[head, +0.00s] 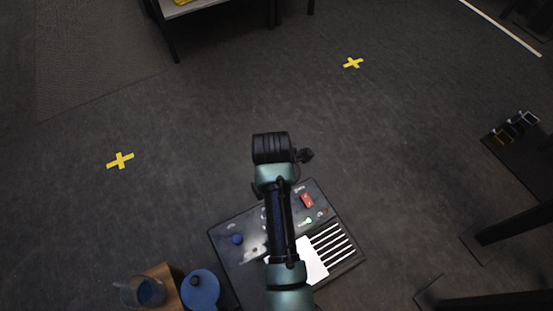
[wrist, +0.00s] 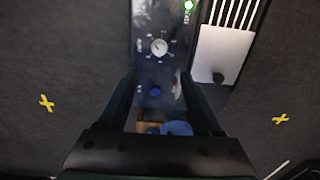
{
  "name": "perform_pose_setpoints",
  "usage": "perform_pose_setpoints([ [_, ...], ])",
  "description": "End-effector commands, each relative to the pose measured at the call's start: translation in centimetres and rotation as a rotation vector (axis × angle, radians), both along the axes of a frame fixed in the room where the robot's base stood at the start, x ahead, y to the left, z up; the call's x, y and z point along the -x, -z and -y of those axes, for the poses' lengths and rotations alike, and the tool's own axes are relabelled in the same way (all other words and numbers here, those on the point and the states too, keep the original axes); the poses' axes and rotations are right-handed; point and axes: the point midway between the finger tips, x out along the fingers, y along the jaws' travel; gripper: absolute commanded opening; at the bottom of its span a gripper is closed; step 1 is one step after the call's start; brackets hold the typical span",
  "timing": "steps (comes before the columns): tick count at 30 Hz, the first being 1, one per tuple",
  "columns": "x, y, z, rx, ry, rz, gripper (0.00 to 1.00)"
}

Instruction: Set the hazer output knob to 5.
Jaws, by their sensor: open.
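The hazer output knob, most likely the pale round dial (wrist: 158,46) with small marks around it, sits on the dark control panel in the wrist view. Its pointer and numbers are too small to read. In the head view my arm covers most of the panel's middle, and I cannot make out the knob there. My gripper (wrist: 161,82) is open and empty in the wrist view, its two fingers apart. The knob appears beyond the fingertips, between their lines, and nothing touches it. The gripper's fingers are hidden in the head view.
The panel box (head: 228,262) has a blue button (head: 237,239), a red switch (head: 307,200), a lit green light (head: 308,221) and a white plate (head: 314,262) beside slots. A blue round container (head: 200,291) and a clear jug (head: 128,293) stand at lower left.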

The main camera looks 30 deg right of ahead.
Motion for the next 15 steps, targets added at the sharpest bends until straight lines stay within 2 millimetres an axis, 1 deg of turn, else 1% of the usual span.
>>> perform_pose_setpoints([
  [5,0.1,2.8,0.0,0.000,0.000,-0.002,0.66],
  [9,0.0,5.9,0.0,0.000,0.000,0.000,0.66],
  [15,0.0,9.8,0.0,0.000,0.001,0.001,0.66],
])
